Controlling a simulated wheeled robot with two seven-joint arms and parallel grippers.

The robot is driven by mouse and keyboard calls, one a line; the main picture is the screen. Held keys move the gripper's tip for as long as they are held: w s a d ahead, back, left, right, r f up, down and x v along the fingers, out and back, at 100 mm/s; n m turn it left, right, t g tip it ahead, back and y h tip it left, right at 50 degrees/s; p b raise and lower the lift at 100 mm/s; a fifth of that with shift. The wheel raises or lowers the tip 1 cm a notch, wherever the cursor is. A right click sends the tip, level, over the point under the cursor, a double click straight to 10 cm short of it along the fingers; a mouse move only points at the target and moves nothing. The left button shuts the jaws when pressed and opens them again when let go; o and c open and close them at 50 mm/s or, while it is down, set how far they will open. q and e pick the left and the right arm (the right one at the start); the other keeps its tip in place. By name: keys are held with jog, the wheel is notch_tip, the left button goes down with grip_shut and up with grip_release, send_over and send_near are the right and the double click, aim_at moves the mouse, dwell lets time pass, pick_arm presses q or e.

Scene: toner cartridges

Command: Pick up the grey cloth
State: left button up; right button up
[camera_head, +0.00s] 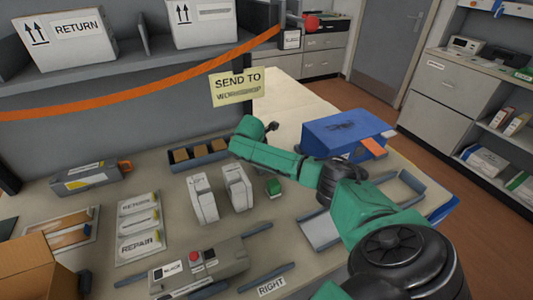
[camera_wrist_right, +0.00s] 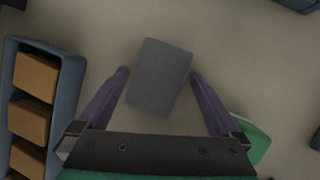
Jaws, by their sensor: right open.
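The grey cloth (camera_wrist_right: 160,82) shows in the right wrist view as a flat dark grey rectangle, slightly turned, on the pale worktop. My right gripper (camera_wrist_right: 160,74) is open, with one finger on each side of the cloth in the picture. I cannot tell its height above the cloth, and nothing is held. In the head view my green right arm reaches in from the lower right towards the middle of the bench; the cloth and fingers cannot be made out there. My left gripper is in neither view.
A dark tray with brown blocks (camera_wrist_right: 37,73) lies left of the cloth. Two white cartridges (camera_head: 203,198) (camera_head: 237,187) and a small green box (camera_head: 273,187) stand in front of my forearm. A blue bin (camera_head: 330,133) is to the right, and a shelf (camera_head: 120,60) rises at the back left.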

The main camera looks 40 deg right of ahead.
jog(key=shift+r, duration=0.1)
jog(key=c, duration=1.1)
jog(key=shift+o, duration=0.2)
notch_tip(320, 180, up, 10)
jog(key=shift+b, duration=0.5)
